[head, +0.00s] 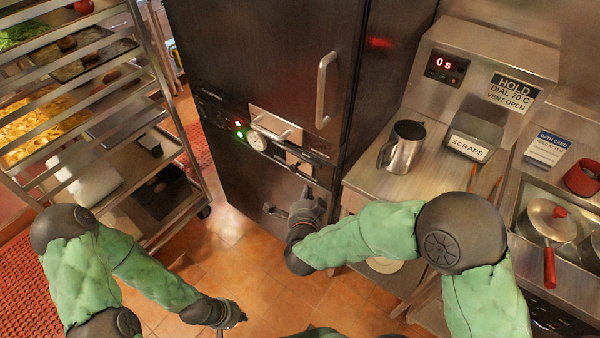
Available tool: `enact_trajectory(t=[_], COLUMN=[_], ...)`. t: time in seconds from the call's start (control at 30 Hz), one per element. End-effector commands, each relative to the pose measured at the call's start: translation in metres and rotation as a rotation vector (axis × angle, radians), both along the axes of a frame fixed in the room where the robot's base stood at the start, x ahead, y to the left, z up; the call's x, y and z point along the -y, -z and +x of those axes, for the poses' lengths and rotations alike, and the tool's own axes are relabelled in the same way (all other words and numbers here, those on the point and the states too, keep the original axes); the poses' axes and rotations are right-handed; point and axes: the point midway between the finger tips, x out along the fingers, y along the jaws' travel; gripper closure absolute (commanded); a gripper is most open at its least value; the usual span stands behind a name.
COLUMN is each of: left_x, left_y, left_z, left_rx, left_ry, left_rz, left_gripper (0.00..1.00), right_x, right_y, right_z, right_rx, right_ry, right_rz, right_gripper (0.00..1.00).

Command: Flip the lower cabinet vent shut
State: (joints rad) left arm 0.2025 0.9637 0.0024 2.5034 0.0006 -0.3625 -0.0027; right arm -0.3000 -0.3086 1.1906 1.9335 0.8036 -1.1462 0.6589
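The tall dark steel cabinet (255,60) stands in the middle of the head view. Its middle band carries a round dial (257,140), small red and green lights and a pale plate with dark bar-like parts (300,155). Lower down, a small pale metal part (275,211) sits on the cabinet front; I cannot tell whether it is the lower vent or a handle. My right gripper (306,197) is right beside it, close to the cabinet front; its fingers are too small to read. My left gripper (238,319) hangs low over the floor, away from the cabinet, its fingers unclear.
A tray rack (150,75) stands at left. Tiled floor (215,255) is clear between rack and cabinet.

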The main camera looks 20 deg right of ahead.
Motion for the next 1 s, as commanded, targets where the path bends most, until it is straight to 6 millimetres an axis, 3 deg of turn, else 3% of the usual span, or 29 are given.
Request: enact_trajectory(t=[0.57,0.8,1.0], left_x=[0.000,0.000,0.000], left_y=[0.033,0.042,0.044], left_z=[0.000,0.000,0.000], left_rx=[0.000,0.000,0.000], left_ry=[0.000,0.000,0.000], left_rz=[0.000,0.000,0.000], left_gripper=[1.00,1.00,1.00], right_x=[0.032,0.018,0.014], right_y=[0.034,0.046,0.048], right_z=[0.087,0.110,0.117], right_rx=[0.000,-0.001,0.001], right_ry=[0.003,-0.001,-0.001], right_rz=[0.000,0.000,0.000], right_gripper=[1.00,1.00,1.00])
